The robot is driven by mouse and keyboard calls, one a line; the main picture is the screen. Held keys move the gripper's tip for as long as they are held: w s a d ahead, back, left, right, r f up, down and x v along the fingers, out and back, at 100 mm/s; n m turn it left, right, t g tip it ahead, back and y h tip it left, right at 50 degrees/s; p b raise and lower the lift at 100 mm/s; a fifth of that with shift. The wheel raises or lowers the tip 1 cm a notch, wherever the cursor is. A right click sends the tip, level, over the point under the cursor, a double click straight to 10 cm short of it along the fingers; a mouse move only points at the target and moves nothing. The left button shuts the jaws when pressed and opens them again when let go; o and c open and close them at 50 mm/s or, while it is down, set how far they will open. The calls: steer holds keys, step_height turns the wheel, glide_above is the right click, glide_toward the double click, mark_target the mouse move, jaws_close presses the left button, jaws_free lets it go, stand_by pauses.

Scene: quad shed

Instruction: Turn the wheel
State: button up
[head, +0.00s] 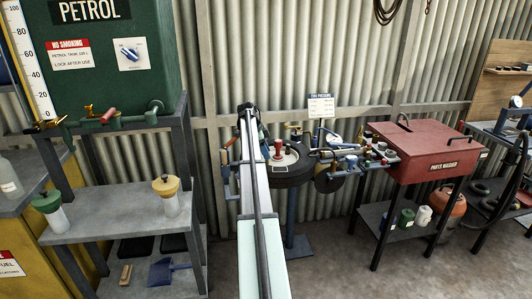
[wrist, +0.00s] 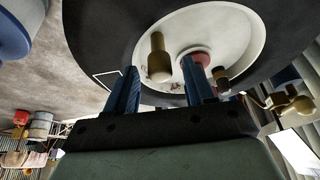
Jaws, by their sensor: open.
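The wheel is a black tyre (head: 299,176) with a pale hub, lying flat on a stand in the middle of the head view. A red knob (head: 278,146) stands up from its hub. In the wrist view the tyre (wrist: 95,45) and pale hub (wrist: 232,28) fill the top, with a brass-coloured peg (wrist: 158,58) on the hub and a reddish centre partly hidden by a finger. My gripper (wrist: 160,65) is open, its two blue fingers apart, with the peg between them in the picture. I cannot tell whether they touch it. My arm hides the gripper in the head view.
A red parts washer (head: 425,150) stands to the right, with containers on its lower shelf. Fittings and tools (head: 352,158) crowd the wheel's right side. On the left is a grey shelf (head: 110,222) with two bottles, below a green petrol tank (head: 115,80).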

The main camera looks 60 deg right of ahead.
steer(key=shift+s+d+f, duration=0.1)
steer(key=shift+s+f, duration=0.05)
steer(key=shift+f, duration=0.15)
jaws_close()
stand_by(0.5)
